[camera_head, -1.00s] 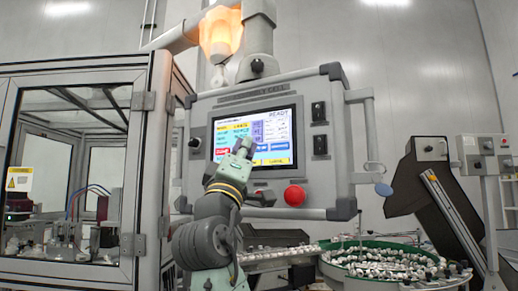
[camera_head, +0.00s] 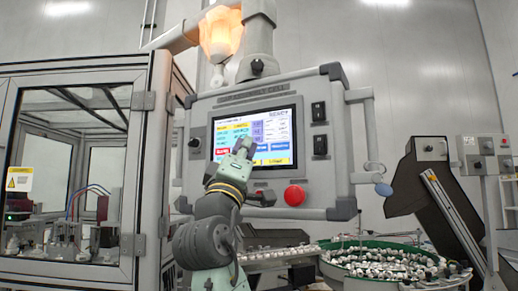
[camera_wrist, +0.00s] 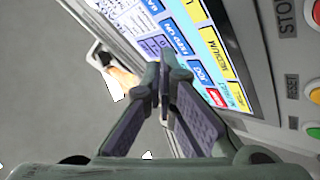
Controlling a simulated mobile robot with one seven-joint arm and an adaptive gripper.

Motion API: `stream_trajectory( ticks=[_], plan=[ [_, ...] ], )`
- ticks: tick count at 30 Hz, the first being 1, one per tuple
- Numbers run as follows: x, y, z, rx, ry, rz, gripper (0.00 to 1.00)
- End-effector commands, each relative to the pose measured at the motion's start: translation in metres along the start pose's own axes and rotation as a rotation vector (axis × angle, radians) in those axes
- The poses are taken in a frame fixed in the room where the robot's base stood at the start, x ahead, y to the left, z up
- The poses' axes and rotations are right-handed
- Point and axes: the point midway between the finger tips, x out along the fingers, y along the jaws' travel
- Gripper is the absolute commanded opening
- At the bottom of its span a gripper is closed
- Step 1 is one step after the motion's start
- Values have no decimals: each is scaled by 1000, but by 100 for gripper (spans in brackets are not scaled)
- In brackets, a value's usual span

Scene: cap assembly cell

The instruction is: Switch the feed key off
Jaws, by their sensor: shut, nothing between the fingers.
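The control panel's touchscreen (camera_head: 268,134) shows coloured keys. In the wrist view the screen (camera_wrist: 190,10) lies rotated at the top. A blue key (camera_wrist: 180,46) there has a label that looks like "FEED ON", but the small turned text is hard to read. A yellow "MEDIUM" key (camera_wrist: 214,47) is beside it. My gripper (camera_head: 243,146) is shut and empty in front of the screen's lower middle. In the wrist view my gripper's tips (camera_wrist: 162,72) meet just below the keys and hide part of the screen. I cannot tell whether they touch it.
A red button (camera_head: 294,195) sits below the screen, and black switches (camera_head: 319,112) are at its right. A lit lamp (camera_head: 221,35) hangs above. A glazed enclosure (camera_head: 75,165) stands left. A round feeder bowl (camera_head: 390,265) full of small parts is at lower right.

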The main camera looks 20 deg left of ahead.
Motion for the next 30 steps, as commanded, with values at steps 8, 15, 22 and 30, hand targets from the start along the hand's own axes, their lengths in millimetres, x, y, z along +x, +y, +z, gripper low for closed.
stream_trajectory(
  ticks=[8,15,22,30],
  plan=[
    [5,-4,4,0,-1,0,0],
    [5,-4,4,0,-1,0,0],
    [6,-5,5,0,-1,0,0],
    [8,-6,6,0,-1,0,0]
  ],
)
